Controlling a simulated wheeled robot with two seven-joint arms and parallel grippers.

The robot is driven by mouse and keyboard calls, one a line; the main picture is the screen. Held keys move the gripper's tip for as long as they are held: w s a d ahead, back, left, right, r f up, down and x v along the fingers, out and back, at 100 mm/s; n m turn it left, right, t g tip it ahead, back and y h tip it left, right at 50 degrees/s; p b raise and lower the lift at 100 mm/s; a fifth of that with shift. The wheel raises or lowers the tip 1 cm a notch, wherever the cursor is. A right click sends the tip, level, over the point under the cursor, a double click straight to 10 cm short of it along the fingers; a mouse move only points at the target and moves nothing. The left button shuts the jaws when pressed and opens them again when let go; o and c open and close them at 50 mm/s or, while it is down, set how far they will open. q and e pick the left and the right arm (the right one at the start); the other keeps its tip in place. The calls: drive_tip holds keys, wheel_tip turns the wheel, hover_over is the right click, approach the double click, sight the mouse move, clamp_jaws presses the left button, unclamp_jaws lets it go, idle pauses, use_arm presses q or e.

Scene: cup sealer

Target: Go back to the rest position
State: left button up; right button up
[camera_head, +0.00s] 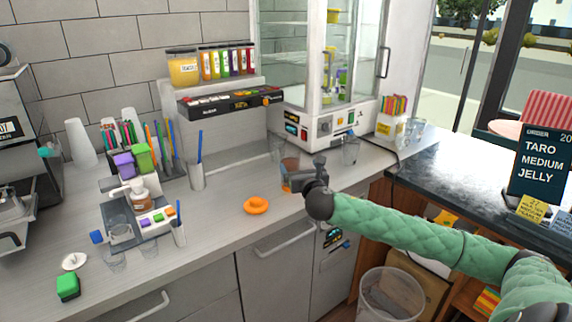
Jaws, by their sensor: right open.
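My right arm, in a green quilted sleeve, reaches in from the right over the counter. Its dark gripper (293,183) is open at a clear cup with an orange-brown drink (288,166). The gripper hides the cup's lower part, and I cannot tell whether its fingers touch the cup. The cup looks upright on the grey counter (225,228). My left gripper is not in view.
Empty clear cups stand behind, near a white glass-fronted machine (335,122). A bin (388,298) stands below the counter.

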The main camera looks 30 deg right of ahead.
drive_tip(key=s+a+f+m+g+y, duration=0.1)
drive_tip(key=s+a+f+m+g, duration=0.1)
drive_tip(key=s+a+f+m, duration=0.45)
drive_tip(key=s+a+f+m+g, duration=0.2)
drive_tip(key=s+a+f+m, duration=0.15)
drive_tip(key=f, duration=0.55)
drive_tip(key=s+a+f+m+g+y, duration=0.1)
drive_tip(key=s+a+f+m+g, duration=0.25)
drive_tip(key=s+f+m, duration=0.35)
drive_tip(key=s+a+f+m+g+y, duration=0.1)
drive_tip(key=s+a+f+m+g, duration=0.1)
drive_tip(key=s+a+f+m, duration=0.45)
drive_tip(key=s+a+f+m+g+y, duration=0.1)
drive_tip(key=s+a+m+g+y, duration=0.15)
drive_tip(key=s, duration=0.65)
drive_tip(key=s+a+f+m+g, duration=0.2)
drive_tip(key=s+a+f+m, duration=0.25)
drive_tip(key=s, duration=0.35)
drive_tip(key=s+a+f+g, duration=0.1)
drive_tip(key=a+f, duration=0.2)
drive_tip(key=f, duration=0.9)
drive_tip(key=s+a+f, duration=0.1)
drive_tip(key=a+f, duration=0.2)
drive_tip(key=f, duration=1)
drive_tip(key=shift+s+g+y, duration=0.15)
drive_tip(key=shift+g+y, duration=0.25)
drive_tip(key=shift+y, duration=0.05)
drive_tip(key=shift+o, duration=1.2)
drive_tip(key=shift+f, duration=0.1)
